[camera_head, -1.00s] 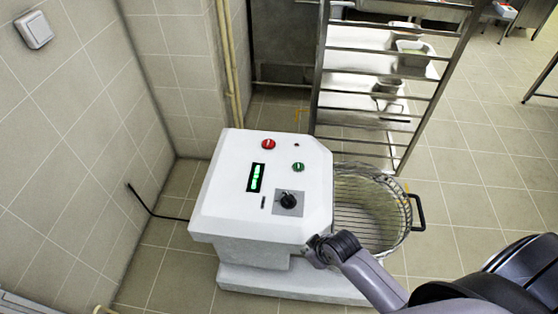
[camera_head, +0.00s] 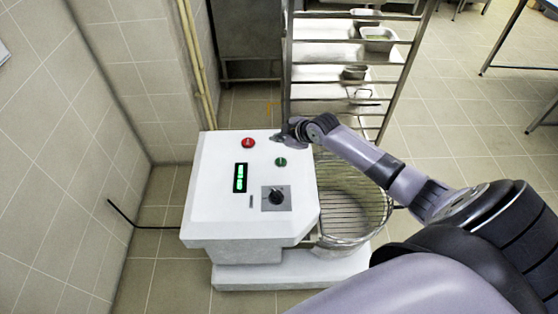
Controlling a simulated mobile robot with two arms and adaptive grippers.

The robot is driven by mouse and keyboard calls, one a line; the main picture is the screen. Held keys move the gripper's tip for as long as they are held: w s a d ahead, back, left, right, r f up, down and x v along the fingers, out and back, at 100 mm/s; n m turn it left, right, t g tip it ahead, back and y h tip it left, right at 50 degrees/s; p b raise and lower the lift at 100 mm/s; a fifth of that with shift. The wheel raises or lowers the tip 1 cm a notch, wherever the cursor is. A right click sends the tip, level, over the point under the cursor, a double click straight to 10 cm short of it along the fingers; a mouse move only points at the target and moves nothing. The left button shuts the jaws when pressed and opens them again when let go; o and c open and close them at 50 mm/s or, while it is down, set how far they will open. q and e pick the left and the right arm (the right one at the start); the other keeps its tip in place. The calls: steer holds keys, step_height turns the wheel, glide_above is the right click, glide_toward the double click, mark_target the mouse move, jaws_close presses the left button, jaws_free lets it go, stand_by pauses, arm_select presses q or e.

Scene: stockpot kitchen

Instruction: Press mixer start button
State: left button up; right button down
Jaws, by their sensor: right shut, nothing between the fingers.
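The mixer (camera_head: 215,212) stands in the middle with its white sloped panel facing up. On the panel are a red button (camera_head: 248,143), a green button (camera_head: 281,162), a lit green display (camera_head: 240,178) and a black knob (camera_head: 275,196). My right gripper (camera_head: 279,137) is shut and empty. It shows over the panel's upper right part, right of the red button and a little above the green one in the picture. Both buttons are in plain sight. I cannot tell whether the fingertips touch the panel. My left gripper is not in view.
A wire bowl guard (camera_head: 352,215) sits at the mixer's right, below my right arm. A metal rack (camera_head: 290,60) with trays stands behind. A tiled wall (camera_head: 60,180) and a black cable (camera_head: 145,226) are on the left. Open floor lies at the right.

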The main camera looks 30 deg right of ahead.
steer(key=shift+d+r, duration=0.1)
steer(key=shift+d, duration=0.05)
steer(key=b, duration=0.7)
glide_above(280, 162)
step_height(280, 162, down, 8)
steer(key=shift+r, duration=0.25)
steer(key=shift+f+b, duration=0.4)
steer(key=shift+f, duration=0.3)
steer(key=shift+f, duration=0.1)
stand_by(0.4)
steer(key=shift+f, duration=0.3)
